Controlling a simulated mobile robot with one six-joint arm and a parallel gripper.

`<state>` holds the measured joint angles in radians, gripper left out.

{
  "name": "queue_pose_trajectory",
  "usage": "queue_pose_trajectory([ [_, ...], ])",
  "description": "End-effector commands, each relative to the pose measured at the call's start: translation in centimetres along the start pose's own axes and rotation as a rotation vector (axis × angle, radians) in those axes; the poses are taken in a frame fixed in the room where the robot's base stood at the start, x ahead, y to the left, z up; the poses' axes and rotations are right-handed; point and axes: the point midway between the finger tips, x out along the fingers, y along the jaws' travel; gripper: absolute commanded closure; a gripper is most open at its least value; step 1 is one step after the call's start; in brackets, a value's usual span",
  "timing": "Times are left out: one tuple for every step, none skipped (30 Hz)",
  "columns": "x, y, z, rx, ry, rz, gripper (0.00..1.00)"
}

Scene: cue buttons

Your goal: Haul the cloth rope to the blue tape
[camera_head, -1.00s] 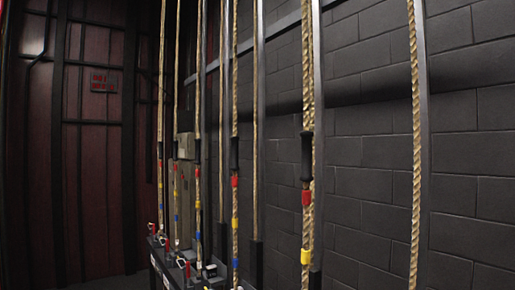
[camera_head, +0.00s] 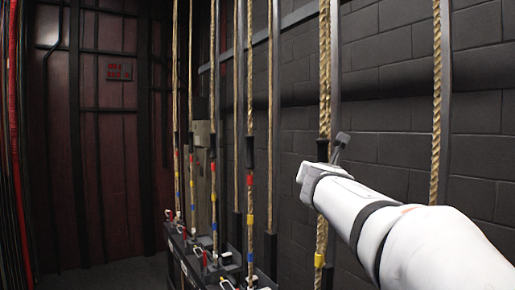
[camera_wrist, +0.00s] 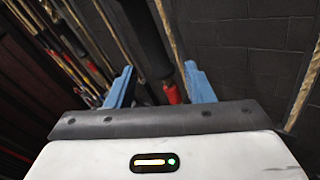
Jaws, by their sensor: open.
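The rope (camera_head: 324,70) nearest my gripper is tan and twisted, with a black cloth sleeve (camera_head: 322,150) and yellow tape (camera_head: 319,260) lower down. In the wrist view, its black sleeve (camera_wrist: 143,35) and red tape (camera_wrist: 172,94) show between the two blue fingers of my gripper (camera_wrist: 160,85). The gripper is open, and I cannot tell whether a finger touches the rope. In the head view my white arm hides the red part of this rope. No blue tape shows on it. Blue tape (camera_head: 250,258) shows on a neighbouring rope to the left.
Several similar ropes with coloured tapes hang to the left, above a rail with metal levers (camera_head: 205,257). A bare rope (camera_head: 436,100) hangs at right. A dark block wall (camera_head: 400,60) stands behind. Open floor (camera_head: 105,275) lies at left.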

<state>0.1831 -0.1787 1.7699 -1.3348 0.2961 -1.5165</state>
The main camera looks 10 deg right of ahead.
Motion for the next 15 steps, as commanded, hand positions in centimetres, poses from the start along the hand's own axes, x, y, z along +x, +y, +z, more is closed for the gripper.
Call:
queue_pose_trajectory([
  [0.4, 0.6, 1.8, -0.094, -0.03, 0.018, 0.52],
  [0.5, 0.9, 2.5, -0.142, -0.045, 0.026, 0.52],
  [0.7, 1.2, 3.1, -0.195, -0.059, 0.035, 0.52],
  [0.8, 1.4, 3.5, -0.224, -0.068, 0.04, 0.52],
  [0.9, 1.5, 3.8, -0.247, -0.075, 0.044, 0.52],
  [1.2, 1.6, 4.0, -0.267, -0.08, 0.046, 0.52],
  [1.4, 1.7, 4.1, -0.276, -0.082, 0.047, 0.52],
  [1.7, 1.7, 4.2, -0.281, -0.083, 0.047, 0.52],
  [2.2, 1.8, 4.2, -0.283, -0.083, 0.047, 0.52],
  [2.6, 1.8, 4.2, -0.282, -0.083, 0.047, 0.52],
  [3.1, 1.8, 4.2, -0.282, -0.082, 0.047, 0.52],
  [3.8, 1.8, 4.2, -0.282, -0.082, 0.047, 0.52],
  [4.3, 1.8, 4.3, -0.282, -0.082, 0.047, 0.52],
  [4.8, 1.9, 4.3, -0.281, -0.081, 0.047, 0.52],
  [5.4, 1.9, 4.4, -0.28, -0.082, 0.047, 0.52],
])
